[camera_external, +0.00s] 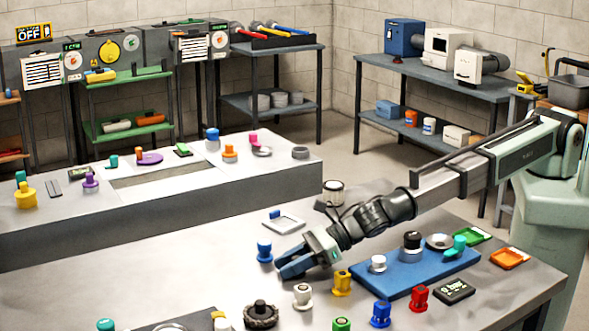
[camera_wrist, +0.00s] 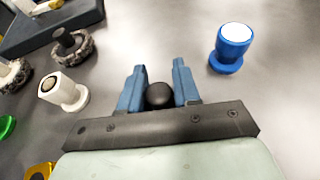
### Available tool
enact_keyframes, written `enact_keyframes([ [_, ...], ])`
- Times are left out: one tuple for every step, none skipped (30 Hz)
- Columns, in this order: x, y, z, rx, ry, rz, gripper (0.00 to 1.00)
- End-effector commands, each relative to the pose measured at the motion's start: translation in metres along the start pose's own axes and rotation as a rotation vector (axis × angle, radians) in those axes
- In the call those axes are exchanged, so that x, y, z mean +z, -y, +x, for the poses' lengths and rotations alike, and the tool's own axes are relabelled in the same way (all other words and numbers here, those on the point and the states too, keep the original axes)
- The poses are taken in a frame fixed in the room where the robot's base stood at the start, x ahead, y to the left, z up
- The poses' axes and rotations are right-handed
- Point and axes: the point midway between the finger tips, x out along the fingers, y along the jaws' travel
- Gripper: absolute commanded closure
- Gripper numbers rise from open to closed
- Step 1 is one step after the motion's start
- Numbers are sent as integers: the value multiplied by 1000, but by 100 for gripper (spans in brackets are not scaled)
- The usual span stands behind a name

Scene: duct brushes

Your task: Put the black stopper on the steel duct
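My gripper (camera_external: 292,262) is low over the near table, its blue fingers apart. In the wrist view, a rounded black thing (camera_wrist: 160,95) shows between the fingers (camera_wrist: 159,72); I cannot tell if it is a loose part or touches them. A black-topped piece (camera_external: 412,239) sits on a pale metallic cylinder (camera_external: 411,254) on the blue tray (camera_external: 400,283), right of my gripper. I cannot tell for sure which piece is the black stopper or the steel duct. A black knob on a ridged ring (camera_external: 260,314) stands at the front; it shows in the wrist view (camera_wrist: 70,43).
A blue piece (camera_external: 264,251) stands close beside my gripper and shows in the wrist view (camera_wrist: 232,48). A white piece (camera_external: 302,295) and a yellow one (camera_external: 342,283) stand nearby. A grey square tray (camera_external: 286,224) lies behind. Red and blue pieces stand before the blue tray.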

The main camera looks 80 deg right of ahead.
Motion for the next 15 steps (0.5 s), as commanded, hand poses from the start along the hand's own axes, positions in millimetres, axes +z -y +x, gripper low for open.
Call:
enact_keyframes([
  [0, 0, 0, 0, 0, 0, 73],
  [0, 0, 0, 0, 0, 0, 76],
  [0, 0, 0, 0, 0, 0, 80],
  [0, 0, 0, 0, 0, 0, 83],
  [0, 0, 0, 0, 0, 0, 86],
  [0, 0, 0, 0, 0, 0, 90],
  [0, 0, 0, 0, 0, 0, 92],
  [0, 0, 0, 0, 0, 0, 95],
  [0, 0, 0, 0, 0, 0, 99],
  [0, 0, 0, 0, 0, 0, 100],
  [0, 0, 0, 0, 0, 0, 100],
  [0, 0, 0, 0, 0, 0, 100],
  [0, 0, 0, 0, 0, 0, 100],
  [0, 0, 0, 0, 0, 0, 100],
  [0, 0, 0, 0, 0, 0, 100],
])
